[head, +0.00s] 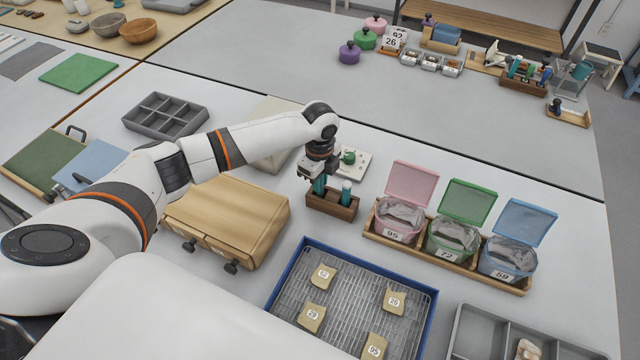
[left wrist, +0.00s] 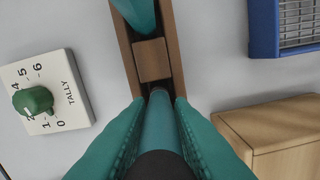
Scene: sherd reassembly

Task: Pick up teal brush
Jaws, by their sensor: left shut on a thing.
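The brown wooden holder (head: 322,205) stands upright on the grey table; it also shows in the left wrist view (left wrist: 152,60). My left gripper (head: 318,184) is at the left end of this holder, pointing down. In the left wrist view its teal fingers (left wrist: 160,112) are shut on the teal brush (left wrist: 160,128), a round handle with a dark end. The brush's lower end is hidden in the holder. A second teal handle (head: 346,190) stands in the right end of the holder and shows in the left wrist view (left wrist: 137,12). My right gripper is not in view.
A white tally plate with a green knob (left wrist: 40,95) lies beside the holder. A wooden box (head: 228,220) is to the left. A blue-rimmed tray (head: 272,300) with several sherds is in front. Pink, green and blue lidded bins in a wooden rack (head: 450,258) stand to the right.

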